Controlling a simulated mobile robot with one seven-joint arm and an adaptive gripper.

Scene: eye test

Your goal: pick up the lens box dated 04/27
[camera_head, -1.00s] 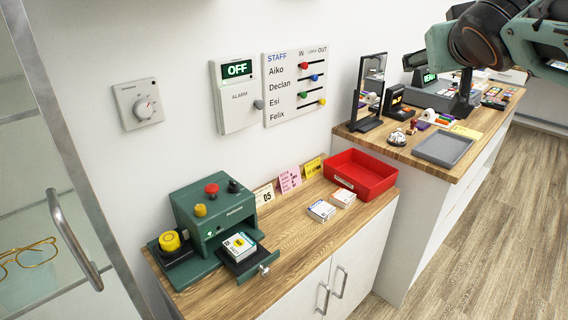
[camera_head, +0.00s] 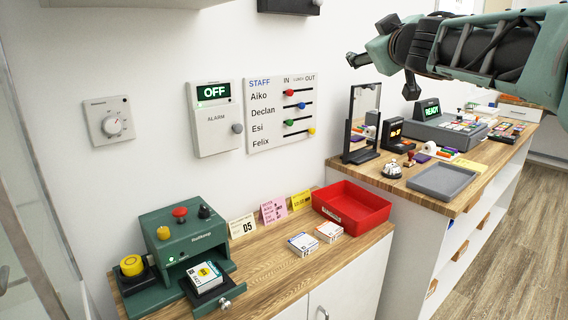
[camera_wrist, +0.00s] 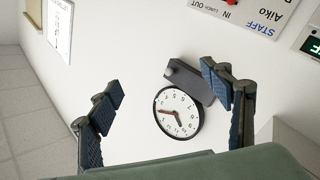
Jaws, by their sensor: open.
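Three small white boxes that look like lens boxes show in the head view. One box (camera_head: 206,275), with a yellow patch on top, lies in the pulled-out drawer of the green machine (camera_head: 180,245). A blue-marked box (camera_head: 303,244) and an orange-marked box (camera_head: 329,231) lie side by side on the wooden counter. Their dates are too small to read. My gripper (camera_head: 368,42) is high at the upper right, in front of the wall and well away from the boxes. In the wrist view my gripper (camera_wrist: 163,82) is open and empty, facing a wall clock (camera_wrist: 179,112).
A red tray (camera_head: 352,208) stands behind the boxes, with several cards (camera_head: 273,210) left of it. A mirror (camera_head: 363,125) and grey tray (camera_head: 441,181) stand on the higher right counter. The lower counter's front middle (camera_head: 262,270) is clear.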

